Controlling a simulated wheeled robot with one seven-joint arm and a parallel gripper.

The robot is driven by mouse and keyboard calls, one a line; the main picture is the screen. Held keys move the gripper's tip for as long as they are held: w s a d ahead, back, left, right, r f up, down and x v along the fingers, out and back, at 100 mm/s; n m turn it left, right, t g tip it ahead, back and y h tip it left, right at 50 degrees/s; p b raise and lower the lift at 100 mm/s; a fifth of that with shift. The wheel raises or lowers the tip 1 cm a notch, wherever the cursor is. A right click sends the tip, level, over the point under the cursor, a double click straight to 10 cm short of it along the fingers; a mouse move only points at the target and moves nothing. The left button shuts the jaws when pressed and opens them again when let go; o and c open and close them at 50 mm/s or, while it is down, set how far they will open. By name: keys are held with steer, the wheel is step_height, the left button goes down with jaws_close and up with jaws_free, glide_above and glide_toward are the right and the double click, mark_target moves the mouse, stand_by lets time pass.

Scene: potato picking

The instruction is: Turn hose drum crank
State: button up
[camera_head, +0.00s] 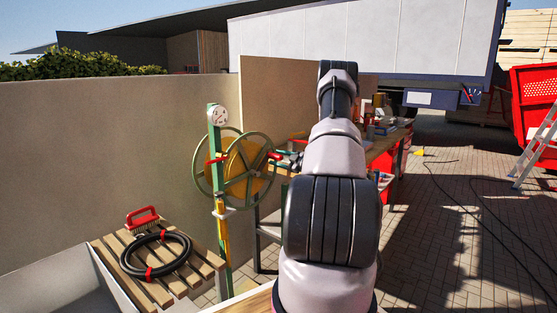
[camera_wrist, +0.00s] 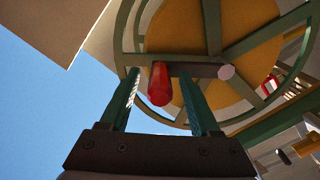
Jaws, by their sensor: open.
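The hose drum (camera_head: 247,186) has a green spoked rim and a yellow disc, and stands on a green post beside the wall. It also fills the top of the wrist view (camera_wrist: 262,22). Its crank has a grey arm (camera_wrist: 200,69) with a red handle (camera_wrist: 160,88). In the head view a red piece that looks like this handle (camera_head: 275,154) shows at the drum's right side. My gripper (camera_wrist: 160,76) is open, with one finger on each side of the red handle and visible gaps between. In the head view my gripper (camera_head: 291,157) is small and partly hidden by my arm.
A slatted wooden bench (camera_head: 108,262) at lower left holds a coiled black hose (camera_head: 129,258) and a red-backed brush (camera_head: 142,217). A cluttered workbench (camera_head: 383,148) stands behind my arm. Paving at right is open, with a cable (camera_head: 451,193) and ladder (camera_head: 535,150).

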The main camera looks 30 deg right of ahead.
steer(key=shift+s, duration=0.1)
steer(key=v, duration=1)
steer(key=shift+s, duration=0.3)
steer(key=shift+d, duration=0.15)
